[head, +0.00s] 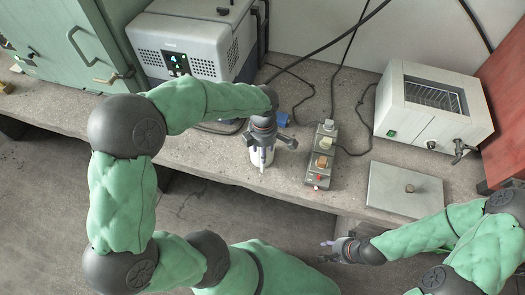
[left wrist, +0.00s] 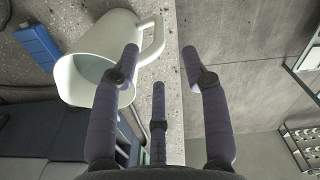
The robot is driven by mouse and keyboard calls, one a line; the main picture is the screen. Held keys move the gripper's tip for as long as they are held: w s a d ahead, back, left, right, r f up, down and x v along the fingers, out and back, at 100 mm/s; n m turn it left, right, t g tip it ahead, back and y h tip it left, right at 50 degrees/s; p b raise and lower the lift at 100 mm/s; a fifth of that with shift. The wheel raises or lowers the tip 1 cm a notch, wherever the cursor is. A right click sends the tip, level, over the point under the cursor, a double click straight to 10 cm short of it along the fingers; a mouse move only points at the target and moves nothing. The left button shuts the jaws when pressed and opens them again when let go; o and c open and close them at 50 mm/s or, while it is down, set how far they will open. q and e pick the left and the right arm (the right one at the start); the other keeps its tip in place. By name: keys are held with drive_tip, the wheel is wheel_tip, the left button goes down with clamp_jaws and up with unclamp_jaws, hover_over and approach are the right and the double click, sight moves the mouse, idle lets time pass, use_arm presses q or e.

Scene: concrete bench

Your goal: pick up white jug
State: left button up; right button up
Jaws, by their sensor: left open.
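The white jug (head: 256,158) is on the concrete bench near its front edge, mostly hidden under my left gripper (head: 268,150) in the head view. In the left wrist view the white jug (left wrist: 80,80) shows its open mouth and its handle. My left gripper (left wrist: 160,65) is open, its fingers spread and empty. One fingertip overlaps the jug's side near the handle; I cannot tell whether it touches. My right gripper (head: 327,250) is at the lower right, in front of the bench and away from the jug, with its fingertips apart and nothing between them.
A power strip with switches (head: 323,155) stands right of the jug, with a metal plate (head: 404,189) beyond it. A blue block (head: 282,119) lies behind the jug. A white cooler box (head: 190,45) and a white oven-like box (head: 432,108) stand at the back. Cables cross the bench.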

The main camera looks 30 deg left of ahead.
use_arm(q)
wheel_tip(320, 180, down, 3)
drive_tip(key=shift+r, duration=0.1)
wheel_tip(320, 180, down, 5)
drive_tip(key=shift+w+a+b, duration=0.1)
drive_tip(key=shift+w+b, duration=0.05)
drive_tip(key=shift+b, duration=1.1)
clamp_jaws()
drive_tip(key=shift+w+r, duration=0.1)
drive_tip(key=shift+r, duration=0.05)
